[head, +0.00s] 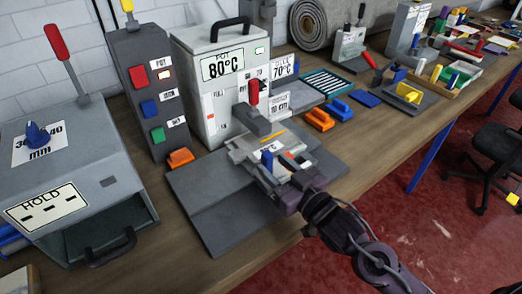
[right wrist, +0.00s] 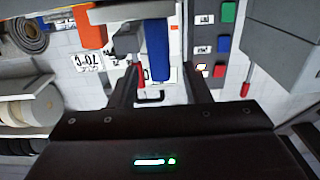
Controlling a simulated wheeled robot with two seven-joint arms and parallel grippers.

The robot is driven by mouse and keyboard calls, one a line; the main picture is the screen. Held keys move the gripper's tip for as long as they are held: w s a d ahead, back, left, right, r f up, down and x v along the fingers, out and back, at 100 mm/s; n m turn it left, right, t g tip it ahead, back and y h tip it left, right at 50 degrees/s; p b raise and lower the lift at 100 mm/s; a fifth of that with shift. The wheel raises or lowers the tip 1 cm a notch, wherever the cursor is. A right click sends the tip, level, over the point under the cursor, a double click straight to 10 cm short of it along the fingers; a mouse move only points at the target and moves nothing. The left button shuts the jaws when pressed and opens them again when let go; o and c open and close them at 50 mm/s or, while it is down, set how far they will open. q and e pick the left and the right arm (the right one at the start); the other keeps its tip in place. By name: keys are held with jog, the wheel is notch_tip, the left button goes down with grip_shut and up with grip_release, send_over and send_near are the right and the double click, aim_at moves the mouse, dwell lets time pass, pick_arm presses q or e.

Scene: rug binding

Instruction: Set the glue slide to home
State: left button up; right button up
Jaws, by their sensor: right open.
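The glue pot (head: 195,60) is a pale grey box marked POT 80°C. In front of it is a low grey slide assembly (head: 243,148) with an upright blue handle (head: 267,158); I cannot tell its position along a scale. The blue handle (right wrist: 157,50) also shows in the right wrist view, ahead of and between the fingers. My right gripper (head: 277,168) is over the slide assembly at the handle, and its fingers (right wrist: 160,82) stand apart. Whether they touch the handle cannot be told. A red-knobbed lever (head: 253,90) rises behind it. My left gripper is not in view.
A control column (head: 138,90) with red, blue and green buttons stands left of the pot. A grey press (head: 75,175) marked HOLD fills the left. An orange block (head: 180,157) and more orange blocks (head: 320,119) lie nearby. The bench right of the slide is partly bare.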

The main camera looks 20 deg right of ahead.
aim_at(262, 154)
jog(key=x, duration=0.4)
jog(key=shift+p, duration=0.3)
jog(key=shift+w+a, duration=0.1)
jog(key=shift+w, duration=0.3)
jog(key=shift+w+a, duration=0.15)
jog(key=shift+w, duration=0.15)
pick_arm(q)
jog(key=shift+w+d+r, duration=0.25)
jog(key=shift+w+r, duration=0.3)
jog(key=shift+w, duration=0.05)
pick_arm(e)
jog(key=shift+c, duration=0.2)
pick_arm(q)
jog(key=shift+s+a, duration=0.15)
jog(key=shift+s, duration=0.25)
pick_arm(e)
grip_shut()
